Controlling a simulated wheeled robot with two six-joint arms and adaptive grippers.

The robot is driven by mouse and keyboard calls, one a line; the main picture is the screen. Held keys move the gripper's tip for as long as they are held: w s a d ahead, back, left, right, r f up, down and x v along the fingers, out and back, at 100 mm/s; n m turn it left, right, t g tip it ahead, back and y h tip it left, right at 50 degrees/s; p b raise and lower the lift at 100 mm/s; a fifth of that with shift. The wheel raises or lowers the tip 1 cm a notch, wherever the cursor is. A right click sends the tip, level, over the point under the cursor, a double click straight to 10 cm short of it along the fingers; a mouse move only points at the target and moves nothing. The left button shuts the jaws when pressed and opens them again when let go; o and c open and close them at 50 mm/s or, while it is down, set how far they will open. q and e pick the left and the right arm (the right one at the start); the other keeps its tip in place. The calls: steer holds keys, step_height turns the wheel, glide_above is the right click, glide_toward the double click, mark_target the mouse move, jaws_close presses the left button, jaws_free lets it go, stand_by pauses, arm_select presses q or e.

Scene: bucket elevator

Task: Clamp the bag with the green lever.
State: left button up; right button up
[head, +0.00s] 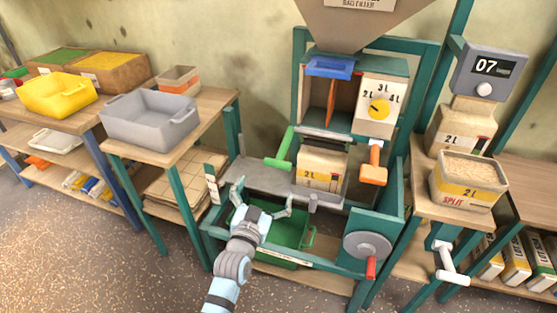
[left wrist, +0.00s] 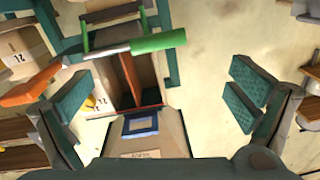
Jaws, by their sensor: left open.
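The green lever (head: 280,149) sticks out at the left front of the filling machine, beside a cream 2 L bag (head: 320,168). The bag stands upright on the grey shelf below the filler opening. In the left wrist view the lever's green grip (left wrist: 158,42) shows ahead of the fingers, above centre. My left gripper (head: 264,197) is open and empty, in front of and below the lever, over the green bin. Its two spread fingers also frame the left wrist view (left wrist: 165,92). They do not touch the lever. My right gripper is not in view.
An orange-handled lever (head: 374,165) is right of the bag. A grey wheel with a red handle (head: 368,247) is at the lower right. A green bin (head: 275,236) sits below the shelf. A filled bag (head: 468,180) stands on the right-hand stand. A grey tub (head: 150,120) is on the left table.

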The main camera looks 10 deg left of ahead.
mark_target(277, 166)
arm_select(q)
steer(key=w, duration=0.1)
steer(key=w+b, duration=0.1)
steer(key=w, duration=0.1)
steer(key=w+b, duration=0.1)
steer(key=w, duration=0.1)
steer(key=shift+d, duration=0.3)
steer(key=w+b, duration=0.1)
steer(key=w, duration=0.1)
steer(key=w+b, duration=0.1)
steer(key=w, duration=0.1)
steer(key=w+b, duration=0.1)
steer(key=w, duration=0.1)
steer(key=shift+d+f, duration=0.1)
steer(key=shift+f, duration=0.25)
steer(key=shift+w+r, duration=0.1)
steer(key=shift+w, duration=0.3)
steer(key=shift+w+r, duration=0.1)
steer(key=shift+r, duration=0.15)
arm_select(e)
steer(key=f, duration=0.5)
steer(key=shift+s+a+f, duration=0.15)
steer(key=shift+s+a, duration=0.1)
arm_select(q)
steer(key=shift+c, duration=0.4)
